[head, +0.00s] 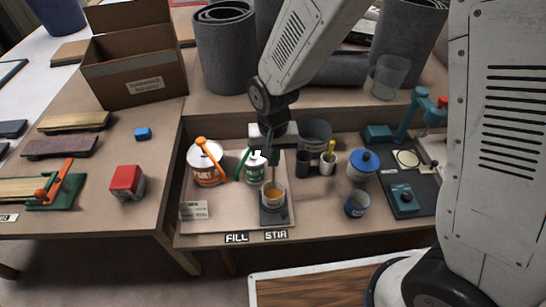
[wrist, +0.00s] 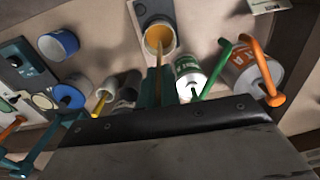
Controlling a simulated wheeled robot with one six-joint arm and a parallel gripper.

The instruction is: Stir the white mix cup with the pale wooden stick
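The white mix cup (head: 273,203) stands upright on a dark pad (head: 280,219) behind the STIR label, with amber liquid inside. It also shows at the top of the wrist view (wrist: 152,22). My gripper (head: 270,160) is above the cup, its teal fingers (wrist: 158,90) closed around the upper part of the pale wooden stick (wrist: 158,62). The stick points down into the cup, and its lower end is hidden in or behind the amber liquid. I cannot tell whether it touches the bottom.
An orange-labelled can (head: 206,168) with an orange tool and a green-labelled can (head: 255,170) stand close behind left. A dark cup (head: 303,165), a blue-lidded jar (head: 363,165) and a blue cup (head: 356,205) stand to the right. A cardboard box (head: 135,75) is at back left.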

